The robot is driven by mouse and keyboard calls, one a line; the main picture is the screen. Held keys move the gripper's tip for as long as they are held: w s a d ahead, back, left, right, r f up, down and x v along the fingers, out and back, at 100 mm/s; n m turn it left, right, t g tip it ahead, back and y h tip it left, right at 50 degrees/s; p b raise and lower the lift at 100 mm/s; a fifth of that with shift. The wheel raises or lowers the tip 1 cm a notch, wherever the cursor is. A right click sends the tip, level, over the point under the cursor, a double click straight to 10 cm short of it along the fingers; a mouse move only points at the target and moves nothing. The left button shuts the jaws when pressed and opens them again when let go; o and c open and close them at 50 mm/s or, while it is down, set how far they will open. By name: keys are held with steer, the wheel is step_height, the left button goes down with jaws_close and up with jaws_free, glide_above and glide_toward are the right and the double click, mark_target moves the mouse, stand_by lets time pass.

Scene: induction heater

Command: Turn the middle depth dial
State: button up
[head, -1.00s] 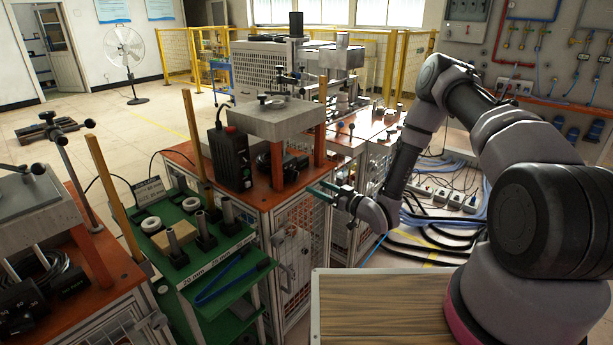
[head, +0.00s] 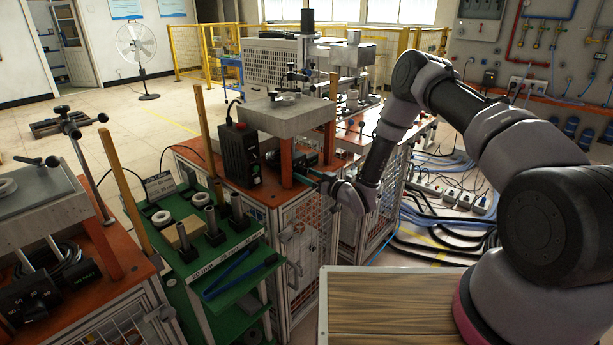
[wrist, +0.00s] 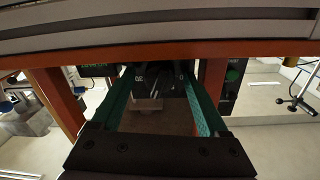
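The middle depth dial (wrist: 154,82) is a black knob on a dark box with white numbers, under the grey plate of the middle station. In the wrist view it is ahead, between the tips of my gripper's two green fingers (wrist: 156,92). The fingers are apart, one on each side of the knob; I cannot tell if they touch it. In the head view my gripper (head: 316,176) reaches in under the plate (head: 287,116) from the right. There the dial is largely hidden by the orange post and the gripper.
Orange posts (head: 286,162) (wrist: 58,100) stand close on both sides of the gripper, with the plate above. A black control box (head: 238,155) stands left of the dial. A green shelf (head: 235,250) with metal cylinders is in front. Another station (head: 35,215) is at left.

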jaws_close()
steer(key=shift+n, duration=0.3)
steer(key=n, duration=0.3)
steer(key=shift+n, duration=0.4)
steer(key=shift+d+f+n, duration=0.1)
steer(key=shift+n, duration=2.1)
steer(key=shift+o, duration=0.3)
jaws_free()
